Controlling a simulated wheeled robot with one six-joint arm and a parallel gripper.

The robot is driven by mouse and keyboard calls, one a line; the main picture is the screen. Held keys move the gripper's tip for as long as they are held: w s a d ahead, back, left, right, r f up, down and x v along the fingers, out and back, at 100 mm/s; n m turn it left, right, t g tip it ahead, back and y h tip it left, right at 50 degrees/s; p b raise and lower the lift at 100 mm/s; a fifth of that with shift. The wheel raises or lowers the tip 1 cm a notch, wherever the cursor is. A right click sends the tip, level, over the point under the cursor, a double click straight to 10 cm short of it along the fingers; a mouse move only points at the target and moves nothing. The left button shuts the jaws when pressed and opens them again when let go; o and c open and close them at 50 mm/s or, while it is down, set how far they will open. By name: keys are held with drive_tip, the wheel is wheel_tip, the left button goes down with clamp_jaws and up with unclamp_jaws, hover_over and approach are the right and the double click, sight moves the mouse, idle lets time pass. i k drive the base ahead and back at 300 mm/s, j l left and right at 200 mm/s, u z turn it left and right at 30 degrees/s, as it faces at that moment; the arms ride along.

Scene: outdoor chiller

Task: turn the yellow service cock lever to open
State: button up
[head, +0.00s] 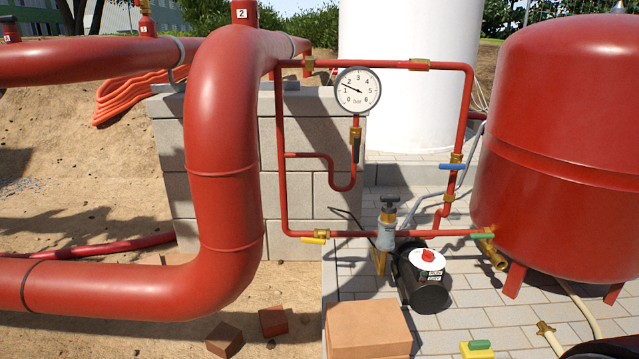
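A short yellow lever (313,240) sits at the left end of the lower horizontal red pipe (350,234), near the corner where the thin vertical pipe comes down. The lever lies roughly along the pipe, just under it. Its valve body is too small to make out clearly. A round pressure gauge (358,90) in bar hangs above on the same pipe loop, its needle between 1 and 2. A black lever (356,150) hangs downward below the gauge.
A thick red pipe (222,190) bends down left of the lever. A blue lever (452,166), a green lever (482,236), a pump (422,275) and a large red tank (560,150) stand to the right. A brown box (368,330) sits in front on the paving.

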sight(321, 241)
drive_tip(key=i+j+u, duration=0.4)
drive_tip(key=i+j, duration=0.35)
drive_tip(key=i, duration=0.15)
